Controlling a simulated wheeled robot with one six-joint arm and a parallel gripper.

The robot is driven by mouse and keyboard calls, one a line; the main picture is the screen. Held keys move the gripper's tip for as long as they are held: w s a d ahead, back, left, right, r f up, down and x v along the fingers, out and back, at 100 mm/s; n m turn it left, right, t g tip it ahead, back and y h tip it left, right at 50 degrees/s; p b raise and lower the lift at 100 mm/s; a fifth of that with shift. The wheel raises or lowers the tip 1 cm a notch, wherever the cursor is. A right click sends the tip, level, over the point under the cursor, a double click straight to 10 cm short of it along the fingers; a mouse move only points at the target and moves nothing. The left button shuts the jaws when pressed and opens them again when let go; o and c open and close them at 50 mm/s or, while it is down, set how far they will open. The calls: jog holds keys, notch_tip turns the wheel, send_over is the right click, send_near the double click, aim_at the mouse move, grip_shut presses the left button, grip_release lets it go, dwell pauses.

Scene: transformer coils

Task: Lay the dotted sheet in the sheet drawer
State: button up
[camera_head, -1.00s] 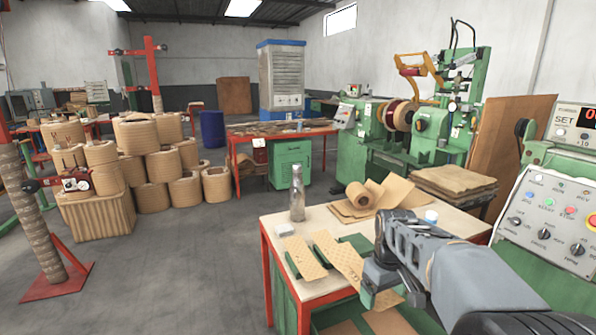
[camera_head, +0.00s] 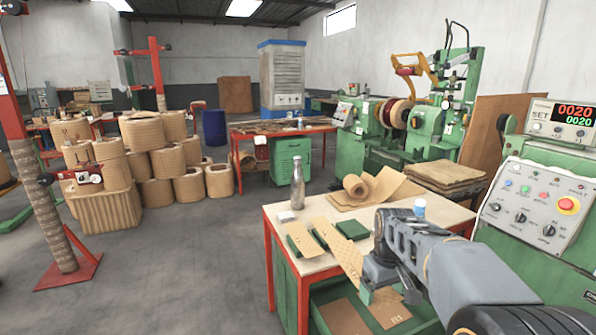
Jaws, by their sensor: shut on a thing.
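My gripper (camera_head: 368,294) is at the front edge of the workbench. It is shut on a tan strip that I take to be the dotted sheet (camera_head: 347,256), which slants up and left from the jaws over the bench top. Its surface marks are too small to read clearly. The open green sheet drawer (camera_head: 318,296) is below the bench front, under my gripper, partly hidden by my arm. Tan sheets, one at the left (camera_head: 342,318) and one with dark marks at the right (camera_head: 388,309), lie in it.
The red-framed workbench (camera_head: 280,223) carries green blocks (camera_head: 352,229), another tan piece (camera_head: 313,236), a bottle (camera_head: 297,184), a brown paper roll (camera_head: 358,188) and a white-and-blue jar (camera_head: 420,208). A control console (camera_head: 530,215) stands at the right.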

jog(key=shift+w+f+m, duration=0.15)
jog(key=shift+w+m, duration=0.15)
jog(key=shift+w, duration=0.25)
jog(key=w+f+m+p, duration=0.3)
jog(key=w+f, duration=0.1)
jog(key=f, duration=0.5)
jog(key=s+a+f+p, duration=0.3)
jog(key=s+f+p, duration=0.2)
jog(key=f, duration=0.5)
jog(key=shift+s+f, duration=0.35)
jog(key=shift+s, duration=0.15)
